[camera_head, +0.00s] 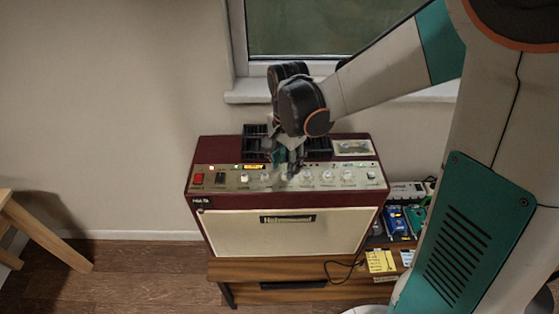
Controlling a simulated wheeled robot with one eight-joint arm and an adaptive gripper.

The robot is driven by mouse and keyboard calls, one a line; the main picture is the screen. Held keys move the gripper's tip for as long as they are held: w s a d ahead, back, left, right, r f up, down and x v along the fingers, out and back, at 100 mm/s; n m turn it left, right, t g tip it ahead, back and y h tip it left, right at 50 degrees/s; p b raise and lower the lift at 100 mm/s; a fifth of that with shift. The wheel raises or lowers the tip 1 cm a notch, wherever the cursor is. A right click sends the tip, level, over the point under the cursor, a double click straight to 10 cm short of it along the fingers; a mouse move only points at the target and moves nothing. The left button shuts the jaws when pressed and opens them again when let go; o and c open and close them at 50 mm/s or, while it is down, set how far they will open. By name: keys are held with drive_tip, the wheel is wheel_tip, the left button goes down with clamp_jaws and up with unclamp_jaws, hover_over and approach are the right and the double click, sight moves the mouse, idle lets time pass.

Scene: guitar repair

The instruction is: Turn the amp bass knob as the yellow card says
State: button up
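The amp (286,235) is dark red with a cream front and stands on a low wooden cabinet. Its silvery control panel (225,180) faces up along the front edge and carries a row of small pale knobs (328,175). The labels are too small to read, so I cannot tell which knob is bass. My gripper (292,174) points down at the middle of the panel and hides part of the knob row. I cannot tell whether its fingertips touch a knob or are open.
A red switch (198,178) is at the panel's left. A blue pedal (396,221) and a green one (416,217) sit right of the amp, near a black cable (345,265). A wooden stool (40,232) stands far left. The window sill (250,90) is behind.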

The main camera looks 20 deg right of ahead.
drive_tip(key=shift+f, duration=1.55)
clamp_jaws()
drive_tip(key=shift+n+b, duration=0.3)
